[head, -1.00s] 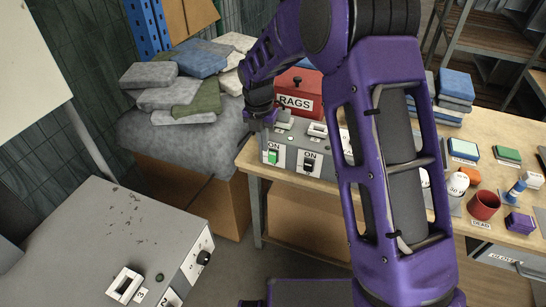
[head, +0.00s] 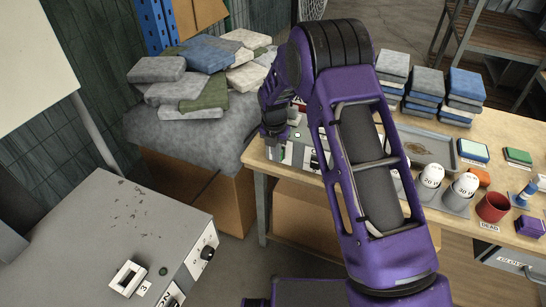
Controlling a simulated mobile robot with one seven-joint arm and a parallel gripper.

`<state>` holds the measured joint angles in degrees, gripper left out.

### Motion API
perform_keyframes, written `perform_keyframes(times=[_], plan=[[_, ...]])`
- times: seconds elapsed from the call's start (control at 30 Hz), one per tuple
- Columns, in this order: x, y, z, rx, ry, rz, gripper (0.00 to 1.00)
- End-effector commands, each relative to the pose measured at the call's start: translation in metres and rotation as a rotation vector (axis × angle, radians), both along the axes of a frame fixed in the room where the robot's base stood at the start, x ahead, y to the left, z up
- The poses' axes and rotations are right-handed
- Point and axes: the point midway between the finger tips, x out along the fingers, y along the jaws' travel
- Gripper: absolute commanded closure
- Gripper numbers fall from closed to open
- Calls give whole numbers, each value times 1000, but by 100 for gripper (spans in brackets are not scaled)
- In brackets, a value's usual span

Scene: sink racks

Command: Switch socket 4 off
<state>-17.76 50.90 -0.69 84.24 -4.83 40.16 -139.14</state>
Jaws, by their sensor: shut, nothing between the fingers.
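A grey switch panel (head: 300,158) stands on the wooden workbench, mostly hidden behind my arm. A strip of green switch (head: 280,152) shows on its front, and a black switch (head: 314,161) is partly visible beside my forearm. I cannot read a socket number 4 anywhere. My gripper (head: 276,138) is shut and empty, pointing down at the left end of the panel, close to the green switch. I cannot tell whether it touches the panel. A second grey box (head: 100,240) at lower left carries a white socket (head: 127,278) labelled 3 and a black knob (head: 207,252).
Folded rags (head: 190,75) are piled on a grey-covered box left of the bench. Stacked cloths (head: 465,88), a tray (head: 428,150), white timers (head: 466,184) and a red cup (head: 492,207) stand on the bench's right. Open floor lies between bench and grey box.

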Motion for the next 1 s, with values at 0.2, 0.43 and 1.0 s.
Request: perform_keyframes(times=[0.2, 0.43, 1.0], plan=[[4, -2, 0, 0, 0, -1, 100], [4, -2, -1, -3, -4, 0, 100], [9, -4, 0, -42, -108, -2, 100]])
